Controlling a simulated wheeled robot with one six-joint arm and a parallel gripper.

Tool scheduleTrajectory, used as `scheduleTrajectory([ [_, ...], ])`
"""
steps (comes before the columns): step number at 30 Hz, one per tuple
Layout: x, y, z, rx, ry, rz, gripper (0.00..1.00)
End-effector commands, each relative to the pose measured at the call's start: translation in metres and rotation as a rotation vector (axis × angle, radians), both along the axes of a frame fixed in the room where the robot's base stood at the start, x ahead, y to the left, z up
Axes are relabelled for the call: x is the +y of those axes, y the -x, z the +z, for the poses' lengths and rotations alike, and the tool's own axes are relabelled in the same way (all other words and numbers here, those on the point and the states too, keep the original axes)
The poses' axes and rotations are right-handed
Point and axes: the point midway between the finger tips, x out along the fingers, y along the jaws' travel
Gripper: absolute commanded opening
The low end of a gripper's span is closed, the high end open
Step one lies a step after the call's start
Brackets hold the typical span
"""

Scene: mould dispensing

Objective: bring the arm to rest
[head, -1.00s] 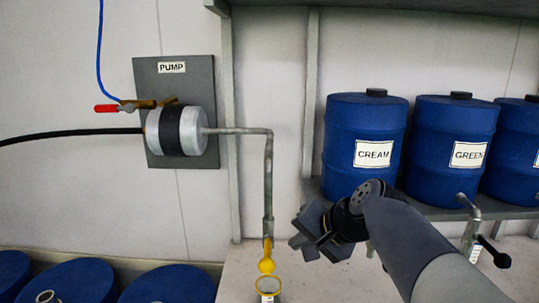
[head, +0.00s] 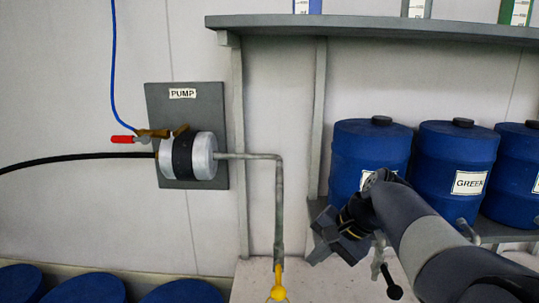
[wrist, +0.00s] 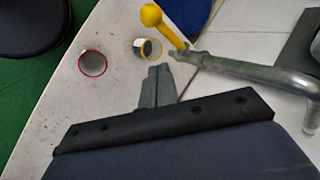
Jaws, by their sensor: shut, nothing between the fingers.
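My gripper (head: 317,257) is to the right of the pump's outlet pipe (head: 279,205), in front of the shelf with the blue drums. The wrist view shows its two fingers (wrist: 157,84) together, with nothing between them. Beyond the fingertips in that view are a yellow-rimmed cup (wrist: 147,48) and a red-rimmed cup (wrist: 92,63) on the pale bench top. The fingers appear apart from both cups. My arm hides part of the cream drum's label in the head view.
A yellow ball-ended handle (wrist: 151,14) and the metal pipe (wrist: 255,72) stand close by the yellow-rimmed cup. Blue drums (head: 455,160) line the shelf at right, and a black-handled tap (head: 385,275) shows beside my arm. The wall-mounted pump (head: 190,155) is at left.

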Motion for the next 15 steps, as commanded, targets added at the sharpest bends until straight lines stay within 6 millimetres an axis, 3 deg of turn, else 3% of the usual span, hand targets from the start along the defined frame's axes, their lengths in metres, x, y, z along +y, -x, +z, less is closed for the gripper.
scheduleTrajectory([
  [6,-0.009,0.004,0.015,-0.001,0.0,-0.001,0.0],
  [15,-0.009,0.005,0.017,0.0,0.0,0.0,0.0],
])
